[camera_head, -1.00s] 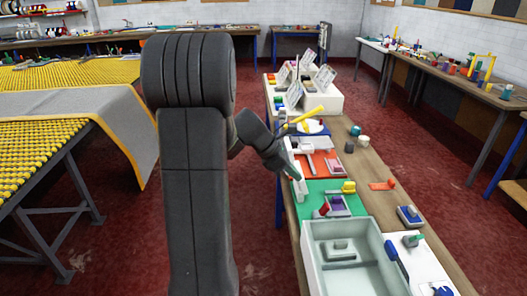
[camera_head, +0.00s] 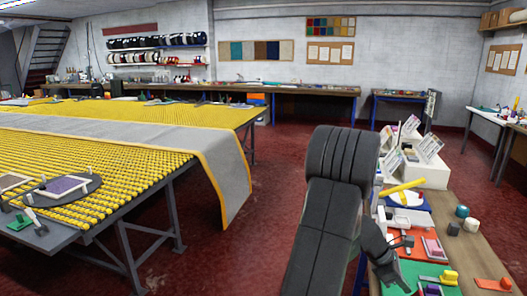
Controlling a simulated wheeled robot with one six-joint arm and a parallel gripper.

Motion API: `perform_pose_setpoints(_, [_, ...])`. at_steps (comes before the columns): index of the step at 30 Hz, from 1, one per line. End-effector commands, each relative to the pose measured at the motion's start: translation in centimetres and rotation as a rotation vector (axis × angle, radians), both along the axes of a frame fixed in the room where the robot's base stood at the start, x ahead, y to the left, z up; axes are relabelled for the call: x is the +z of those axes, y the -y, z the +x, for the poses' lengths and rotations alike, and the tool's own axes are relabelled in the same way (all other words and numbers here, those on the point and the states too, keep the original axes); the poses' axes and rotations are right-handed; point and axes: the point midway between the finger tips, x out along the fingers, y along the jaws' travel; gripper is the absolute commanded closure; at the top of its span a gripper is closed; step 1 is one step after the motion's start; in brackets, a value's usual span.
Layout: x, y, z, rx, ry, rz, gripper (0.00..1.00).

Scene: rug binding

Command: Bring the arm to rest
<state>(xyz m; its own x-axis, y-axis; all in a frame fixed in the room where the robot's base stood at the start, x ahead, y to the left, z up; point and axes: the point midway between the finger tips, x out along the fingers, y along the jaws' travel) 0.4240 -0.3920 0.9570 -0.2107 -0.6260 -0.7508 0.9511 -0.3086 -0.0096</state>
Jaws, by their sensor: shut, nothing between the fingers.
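My dark grey arm stands at the centre right, in front of the left edge of a wooden workbench (camera_head: 480,240). Its lower part reaches right and down over the bench. My gripper (camera_head: 397,284) is at its end, low in the view, over or near the green mat (camera_head: 412,268). It is small and partly lost against the things there, but it appears shut with nothing held. I cannot tell its height above the bench.
A long table with yellow rollers (camera_head: 90,190) carries a grey rug with a yellow edge (camera_head: 228,170) at left. Red floor (camera_head: 260,240) lies free between it and my arm. White display boxes (camera_head: 425,168), a yellow-handled tool (camera_head: 405,186) and cups (camera_head: 472,226) stand on the workbench.

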Motion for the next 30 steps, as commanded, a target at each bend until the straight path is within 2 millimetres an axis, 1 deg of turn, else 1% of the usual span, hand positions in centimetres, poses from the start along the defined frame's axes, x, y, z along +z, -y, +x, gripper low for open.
perform_pose_setpoints(1, [-1.0,-0.3,0.1,0.003,-0.013,-0.017,1.00])
perform_pose_setpoints(9, [-2.3,-0.8,-0.1,-0.005,-0.072,-0.124,1.00])
perform_pose_setpoints(22, [-4.0,-1.7,0.3,-0.004,-0.130,-0.320,1.00])
perform_pose_setpoints(30, [-4.4,-2.3,0.8,0.005,-0.139,-0.431,1.00])
